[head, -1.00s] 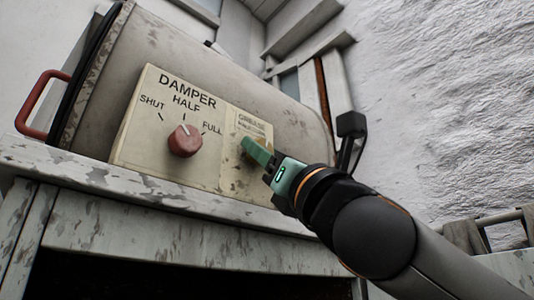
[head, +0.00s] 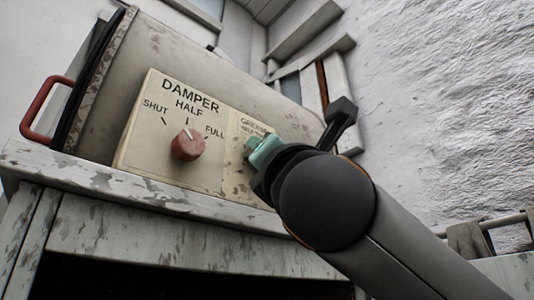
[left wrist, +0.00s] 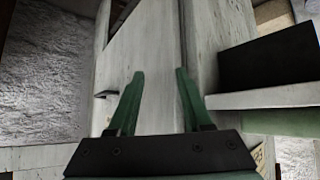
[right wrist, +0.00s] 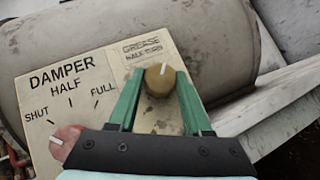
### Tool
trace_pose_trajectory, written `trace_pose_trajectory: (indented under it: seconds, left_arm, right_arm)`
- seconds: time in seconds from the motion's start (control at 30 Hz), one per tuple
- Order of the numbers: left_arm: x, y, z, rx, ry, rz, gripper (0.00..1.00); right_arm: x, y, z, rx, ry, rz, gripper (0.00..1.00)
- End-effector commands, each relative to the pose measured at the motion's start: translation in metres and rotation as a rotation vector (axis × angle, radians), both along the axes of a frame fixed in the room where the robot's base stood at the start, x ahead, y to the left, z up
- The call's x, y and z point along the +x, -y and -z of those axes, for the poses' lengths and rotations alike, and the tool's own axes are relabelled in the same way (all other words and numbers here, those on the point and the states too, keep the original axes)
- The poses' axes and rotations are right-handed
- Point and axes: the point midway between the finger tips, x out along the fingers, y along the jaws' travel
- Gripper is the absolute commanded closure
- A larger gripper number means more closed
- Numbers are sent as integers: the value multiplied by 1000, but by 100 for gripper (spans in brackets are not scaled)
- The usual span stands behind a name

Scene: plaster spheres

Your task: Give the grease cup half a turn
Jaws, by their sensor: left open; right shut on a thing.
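The grease cup (right wrist: 158,84) is a round brass knob with a white line on its face, on the cream panel under the "GREASE" label. In the right wrist view its line points up, leaning slightly right. My right gripper (right wrist: 160,76) has its green fingers on both sides of the cup, shut on it. In the head view my right gripper (head: 262,150) is at the panel's right part and hides most of the cup. My left gripper (left wrist: 157,88) is open and empty, away from the panel, facing pale woodwork.
The panel (head: 150,140) is on a grey drum (head: 130,55) above a worn white ledge (head: 110,184). A red handle (head: 42,112) is at left.

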Motion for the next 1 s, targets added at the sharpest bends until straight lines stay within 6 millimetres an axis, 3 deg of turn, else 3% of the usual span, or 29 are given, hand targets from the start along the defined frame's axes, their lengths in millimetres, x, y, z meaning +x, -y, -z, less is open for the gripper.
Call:
trace_pose_trajectory:
  seconds: [0.2, 0.23, 0.47, 0.77, 1.0]
  left_arm:
    - [0, 0, 0, 0, 0, 0, 50]
    - [0, 0, 0, 0, 0, 0, 50]
    - [0, 0, 0, 0, 0, 0, 50]
    - [0, 0, 2, 0, 1, 0, 50]
    - [0, 0, 24, 0, 1, 0, 50]
  right_arm:
    - [0, 0, 0, -2, 0, 2, 100]
    - [0, 0, 0, -2, 0, 2, 49]
    - [0, 0, 0, -2, 0, 1, 23]
    - [-2, 0, 2, -1, 1, 0, 21]
    - [-28, 5, 27, -1, 4, -1, 21]
